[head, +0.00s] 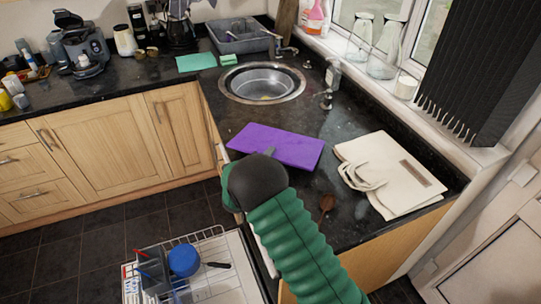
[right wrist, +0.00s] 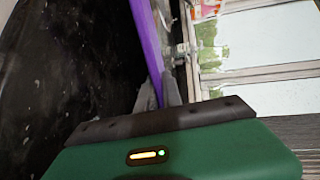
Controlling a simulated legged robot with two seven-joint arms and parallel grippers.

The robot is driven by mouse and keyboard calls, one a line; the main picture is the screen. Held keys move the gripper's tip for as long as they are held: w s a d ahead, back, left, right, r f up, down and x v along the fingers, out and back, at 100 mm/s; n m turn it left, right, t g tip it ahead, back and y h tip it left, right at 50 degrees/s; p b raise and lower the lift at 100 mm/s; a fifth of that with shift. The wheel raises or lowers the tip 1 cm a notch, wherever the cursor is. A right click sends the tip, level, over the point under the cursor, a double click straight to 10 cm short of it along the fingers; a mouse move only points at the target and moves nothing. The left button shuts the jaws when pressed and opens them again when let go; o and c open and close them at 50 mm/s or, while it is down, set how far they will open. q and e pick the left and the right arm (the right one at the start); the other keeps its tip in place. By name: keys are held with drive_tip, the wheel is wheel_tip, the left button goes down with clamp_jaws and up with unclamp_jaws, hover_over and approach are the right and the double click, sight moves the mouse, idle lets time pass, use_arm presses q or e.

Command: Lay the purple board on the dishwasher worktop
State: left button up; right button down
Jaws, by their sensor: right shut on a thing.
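The purple board (head: 285,147) is a flat rectangle over the black worktop (head: 225,112), in front of the round sink. My right gripper (head: 269,153) is at the board's near edge, its fingers mostly hidden behind my dark wrist. In the right wrist view, the gripper (right wrist: 159,98) is shut on the purple board (right wrist: 149,40), which shows edge-on between the fingers. The board looks roughly level; I cannot tell whether it touches the worktop. The open dishwasher (head: 215,272) is below, with its rack pulled out. My left gripper is not in view.
Glass bottles (head: 384,50) stand on the sill. Worktop left of the sink's front is clear.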

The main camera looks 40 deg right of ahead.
drive_tip(key=shift+a, duration=0.2)
drive_tip(key=c, duration=1.4)
unclamp_jaws()
drive_tip(key=shift+d+f, duration=0.1)
drive_tip(key=shift+d, duration=0.35)
drive_tip(key=shift+c, duration=0.2)
drive_tip(key=shift+a, duration=0.15)
drive_tip(key=o, duration=0.4)
drive_tip(key=shift+a, duration=0.1)
drive_tip(key=shift+c, duration=0.2)
drive_tip(key=shift+p+v, duration=0.4)
drive_tip(key=shift+v, duration=3.1)
